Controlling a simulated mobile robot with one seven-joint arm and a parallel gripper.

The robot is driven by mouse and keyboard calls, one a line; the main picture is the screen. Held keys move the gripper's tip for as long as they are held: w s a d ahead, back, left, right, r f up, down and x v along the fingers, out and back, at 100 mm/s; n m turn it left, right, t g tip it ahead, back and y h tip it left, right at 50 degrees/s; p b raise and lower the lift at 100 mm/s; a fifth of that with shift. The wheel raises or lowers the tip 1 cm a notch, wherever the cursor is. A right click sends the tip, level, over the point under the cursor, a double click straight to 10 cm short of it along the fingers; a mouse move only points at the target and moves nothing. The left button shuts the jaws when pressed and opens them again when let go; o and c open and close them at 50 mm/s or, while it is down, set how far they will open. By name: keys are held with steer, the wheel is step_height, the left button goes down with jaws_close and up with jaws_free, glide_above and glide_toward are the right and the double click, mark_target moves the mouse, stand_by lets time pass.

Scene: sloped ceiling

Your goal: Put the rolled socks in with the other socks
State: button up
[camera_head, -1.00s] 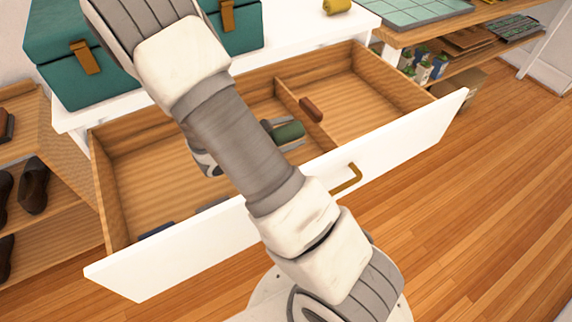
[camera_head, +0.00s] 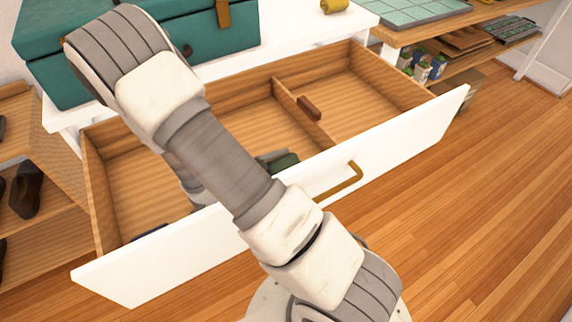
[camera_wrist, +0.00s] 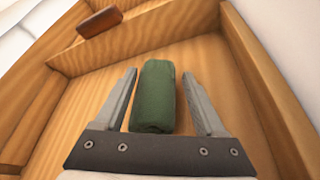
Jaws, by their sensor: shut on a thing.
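The rolled socks are a dark green roll (camera_wrist: 154,98) between the fingers of my gripper (camera_wrist: 158,76) in the wrist view. My gripper is shut on them, inside the left compartment of the open drawer (camera_head: 130,190). In the head view the roll (camera_head: 286,164) shows just behind the drawer front, partly hidden by my arm. A dark item (camera_head: 150,232) lies at the front left of the same compartment, mostly hidden by the drawer front; I cannot tell whether it is socks. My arm covers much of this compartment.
A wooden divider (camera_head: 290,97) splits the drawer. A small reddish-brown item (camera_head: 309,107) lies just right of it; the right compartment is otherwise clear where visible. The white drawer front (camera_head: 400,148) has a brass handle (camera_head: 340,182). A teal case (camera_head: 110,60) stands on top.

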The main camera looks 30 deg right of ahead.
steer(key=o, duration=1.3)
steer(key=shift+f, duration=0.1)
steer(key=shift+r, duration=0.25)
steer(key=p+v, duration=0.2)
steer(key=v, duration=0.5)
steer(key=shift+s+a, duration=0.1)
steer(key=shift+a, duration=0.15)
steer(key=shift+f, duration=0.1)
